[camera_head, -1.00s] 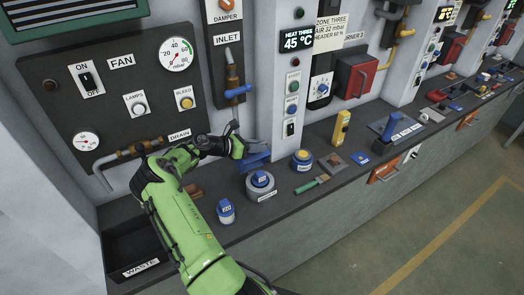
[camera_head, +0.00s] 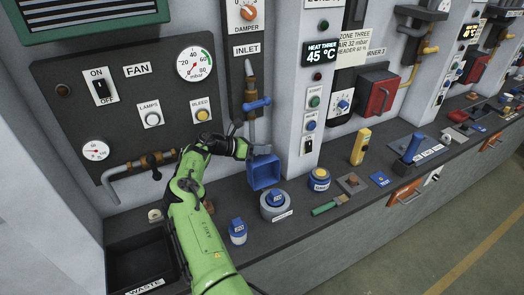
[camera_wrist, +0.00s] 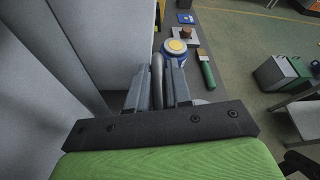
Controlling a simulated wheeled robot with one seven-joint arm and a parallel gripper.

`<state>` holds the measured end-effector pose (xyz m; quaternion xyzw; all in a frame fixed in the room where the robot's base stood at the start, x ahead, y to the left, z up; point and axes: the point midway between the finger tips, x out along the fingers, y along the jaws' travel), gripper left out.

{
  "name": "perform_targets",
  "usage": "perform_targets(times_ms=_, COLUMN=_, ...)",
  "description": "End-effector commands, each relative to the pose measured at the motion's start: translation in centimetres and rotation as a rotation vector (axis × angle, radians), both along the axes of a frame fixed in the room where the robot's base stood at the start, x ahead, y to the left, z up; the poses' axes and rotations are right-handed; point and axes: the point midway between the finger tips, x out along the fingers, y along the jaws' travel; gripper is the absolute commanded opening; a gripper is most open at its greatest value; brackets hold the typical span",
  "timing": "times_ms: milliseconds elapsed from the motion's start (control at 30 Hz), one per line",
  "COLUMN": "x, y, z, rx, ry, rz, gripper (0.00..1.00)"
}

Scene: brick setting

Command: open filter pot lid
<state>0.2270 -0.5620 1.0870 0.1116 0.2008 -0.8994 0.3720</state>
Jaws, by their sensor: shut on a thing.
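A blue, square, box-like piece (camera_head: 264,173), which I take for the filter pot's lid or part of it, stands under the inlet pipe above the counter. Its hollow side faces the head camera. My gripper (camera_head: 249,146) is at its upper left edge, close to the wall. In the wrist view, my gripper (camera_wrist: 157,70) is shut on a rounded grey bar (camera_wrist: 157,75), apparently the lid's handle. The blue piece is not clearly visible there, and the exact contact is hidden in the head view.
The blue inlet valve handle (camera_head: 257,104) is just above my gripper. A waste bin opening (camera_head: 140,262) is at left.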

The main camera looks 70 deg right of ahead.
Motion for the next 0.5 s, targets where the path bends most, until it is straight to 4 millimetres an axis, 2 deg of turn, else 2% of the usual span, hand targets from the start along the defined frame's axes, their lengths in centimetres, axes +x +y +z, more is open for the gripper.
perform_targets(times_ms=333, x=-0.03, y=0.07, z=-0.26, rx=0.006, ry=0.001, rz=-0.002, gripper=0.0)
perform_targets(times_ms=367, x=-0.04, y=0.06, z=-0.26, rx=0.006, ry=0.001, rz=-0.002, gripper=0.22)
perform_targets(times_ms=500, x=-0.03, y=0.05, z=-0.2, rx=0.004, ry=0.001, rz=-0.002, gripper=0.4)
